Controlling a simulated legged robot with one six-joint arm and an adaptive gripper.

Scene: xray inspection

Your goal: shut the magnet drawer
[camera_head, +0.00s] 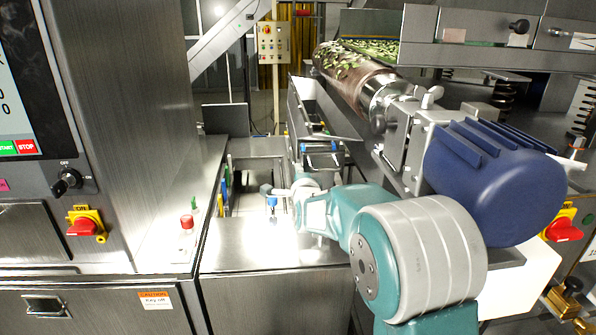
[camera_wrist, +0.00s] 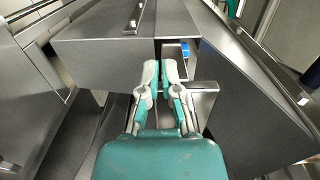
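My gripper (camera_wrist: 160,72) points away from the wrist camera, its two pale fingertips drawn nearly together with a thin dark gap and nothing seen between them. In the head view my gripper (camera_head: 274,190) is over the steel machine top, small and partly hidden by my wrist. What looks like the magnet drawer (camera_wrist: 204,88) shows as a steel edge beside the right finger, next to a narrow opening with a blue piece (camera_wrist: 185,47). In the head view, steel bars with blue ends (camera_head: 320,147) stand beyond my wrist. I cannot tell how far the drawer is out, or whether I touch it.
A steel cabinet (camera_head: 120,120) with switches stands at left. A recess with coloured rods (camera_head: 226,180) opens in the machine top. A blue motor (camera_head: 495,180) and a conveyor roller (camera_head: 355,75) with green leaves are at right. Bare steel top (camera_head: 250,255) lies in front.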

